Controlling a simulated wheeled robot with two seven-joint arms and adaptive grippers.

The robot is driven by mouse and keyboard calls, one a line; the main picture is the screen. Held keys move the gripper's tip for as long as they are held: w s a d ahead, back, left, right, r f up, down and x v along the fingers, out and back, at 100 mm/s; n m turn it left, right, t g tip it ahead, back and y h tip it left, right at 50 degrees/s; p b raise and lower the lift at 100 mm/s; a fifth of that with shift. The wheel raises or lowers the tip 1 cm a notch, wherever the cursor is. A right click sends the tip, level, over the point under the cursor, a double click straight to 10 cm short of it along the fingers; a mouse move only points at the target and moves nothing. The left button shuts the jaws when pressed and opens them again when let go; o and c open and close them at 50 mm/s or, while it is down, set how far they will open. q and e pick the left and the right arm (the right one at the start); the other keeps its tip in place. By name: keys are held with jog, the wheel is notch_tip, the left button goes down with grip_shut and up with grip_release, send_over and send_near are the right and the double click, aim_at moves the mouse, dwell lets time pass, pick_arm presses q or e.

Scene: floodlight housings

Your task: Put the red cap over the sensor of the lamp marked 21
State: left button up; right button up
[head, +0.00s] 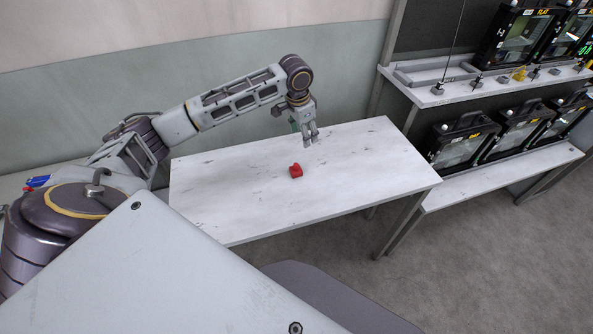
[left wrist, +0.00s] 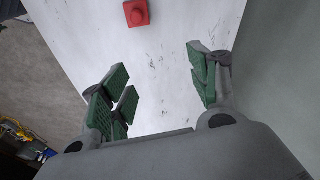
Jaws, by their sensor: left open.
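The red cap (head: 296,171) lies on the white table (head: 235,205), near its middle. My left gripper (head: 311,135) hangs above the far part of the table, behind the cap, open and empty. Its green-padded fingers stand wide apart in the left wrist view (left wrist: 165,90). Floodlight housings (head: 462,140) stand on a rack at the right; I cannot read a number 21 on any, and cannot make out its sensor. My right gripper is not in view.
The rack's upper shelf (head: 490,88) holds several small grey parts and a yellow piece (head: 519,74). The lower shelf (head: 510,165) bears more housings. Apart from the cap, the white table is bare. Blue and red items (head: 38,181) lie at the far left.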

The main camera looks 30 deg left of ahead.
aim_at(296, 164)
pick_arm(q)
jog(key=shift+s+a+f+m+g, duration=0.15)
jog(key=shift+s+m+g, duration=0.35)
jog(key=shift+s, duration=0.55)
jog(key=shift+s+a+f+m+g, duration=0.15)
jog(key=shift+s+m+g, duration=0.35)
jog(key=shift+s, duration=0.5)
jog(key=shift+f, duration=4.2)
jog(key=shift+f, duration=0.1)
jog(key=shift+w+f+p, duration=0.1)
jog(key=shift+f+p, duration=0.45)
jog(key=shift+f, duration=2)
jog(key=shift+c, duration=0.2)
jog(key=c, duration=1.1)
jog(key=shift+o, duration=0.2)
